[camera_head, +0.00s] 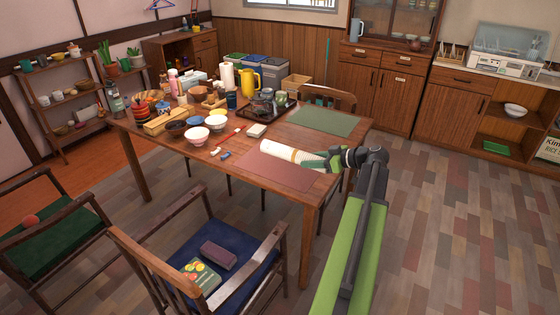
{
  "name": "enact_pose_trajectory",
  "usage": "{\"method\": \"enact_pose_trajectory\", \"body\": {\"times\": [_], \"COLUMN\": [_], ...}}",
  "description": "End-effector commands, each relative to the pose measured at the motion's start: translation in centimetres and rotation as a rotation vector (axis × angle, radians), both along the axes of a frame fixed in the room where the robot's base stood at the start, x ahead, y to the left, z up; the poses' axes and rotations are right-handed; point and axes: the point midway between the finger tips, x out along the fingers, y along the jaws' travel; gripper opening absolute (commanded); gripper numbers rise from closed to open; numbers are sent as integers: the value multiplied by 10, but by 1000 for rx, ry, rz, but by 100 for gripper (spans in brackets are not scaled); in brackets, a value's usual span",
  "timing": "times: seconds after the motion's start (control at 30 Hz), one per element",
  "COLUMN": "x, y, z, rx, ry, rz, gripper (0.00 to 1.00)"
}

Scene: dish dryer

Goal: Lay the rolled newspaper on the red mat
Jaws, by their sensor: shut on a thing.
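The rolled newspaper (289,152) is a pale cream cylinder with bands near its right end. My gripper (328,160) is shut on that right end, coming in from the right. The roll lies over the far part of the red mat (272,174), with its left end near the mat's far left side. I cannot tell whether the roll touches the mat or is held just above it. The gripper's fingertips are small and partly hidden by the roll and my wrist.
The wooden table (150,130) holds bowls, bottles and a yellow pot (249,81) on its left and back. A green mat (325,121) and a dark tray (266,109) lie beyond the roll. Small items lie left of the red mat. A chair (205,255) stands in front.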

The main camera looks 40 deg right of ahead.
Motion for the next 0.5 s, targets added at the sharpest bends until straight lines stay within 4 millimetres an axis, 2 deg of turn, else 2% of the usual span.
{"method": "enact_pose_trajectory", "body": {"times": [0.13,0.3,0.5], "x": [18,62,102], "y": [-1,1,5], "z": [-18,-48,-69], "rx": [0,-1,0], "ry": [-1,0,0], "rz": [-3,-5,-8], "gripper": [0,0,0]}}
